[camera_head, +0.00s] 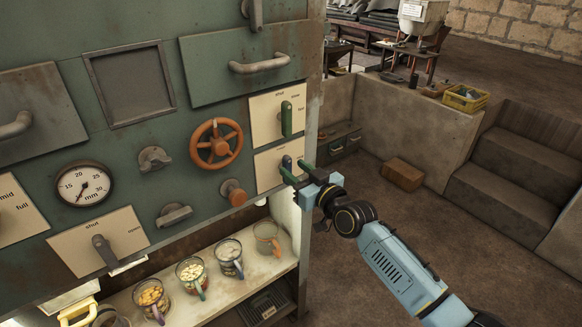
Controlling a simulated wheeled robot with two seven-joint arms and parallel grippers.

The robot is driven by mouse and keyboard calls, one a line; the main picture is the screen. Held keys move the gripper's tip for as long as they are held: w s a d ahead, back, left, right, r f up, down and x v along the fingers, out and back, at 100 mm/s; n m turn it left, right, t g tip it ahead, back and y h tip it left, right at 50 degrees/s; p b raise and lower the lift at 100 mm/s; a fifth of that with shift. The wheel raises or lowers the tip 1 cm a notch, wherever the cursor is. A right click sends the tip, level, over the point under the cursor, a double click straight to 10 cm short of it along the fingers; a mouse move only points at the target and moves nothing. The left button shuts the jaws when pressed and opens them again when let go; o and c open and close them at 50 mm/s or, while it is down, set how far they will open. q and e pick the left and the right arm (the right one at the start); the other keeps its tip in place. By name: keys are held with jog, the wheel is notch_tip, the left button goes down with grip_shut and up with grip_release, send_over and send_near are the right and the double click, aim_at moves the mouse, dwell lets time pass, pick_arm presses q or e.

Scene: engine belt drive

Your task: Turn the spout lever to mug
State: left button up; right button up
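On the green machine's front, a cream plate (266,172) marked "shut" carries a short dark teal lever (287,161); its other markings are hidden or too small to read. Several mugs stand on the shelf below, including an empty-looking brownish one (267,238) under the plate and a grey one (229,258). My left gripper is not in view.
Above is another plate (263,118) with a green lever (286,118). An orange handwheel (216,144) and orange knob (233,192) stick out to the left. A "shut/open" lever (104,251) is at lower left. Open floor (420,230) lies to the right.

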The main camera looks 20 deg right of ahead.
jog(key=shift+x, duration=1.3)
grip_shut()
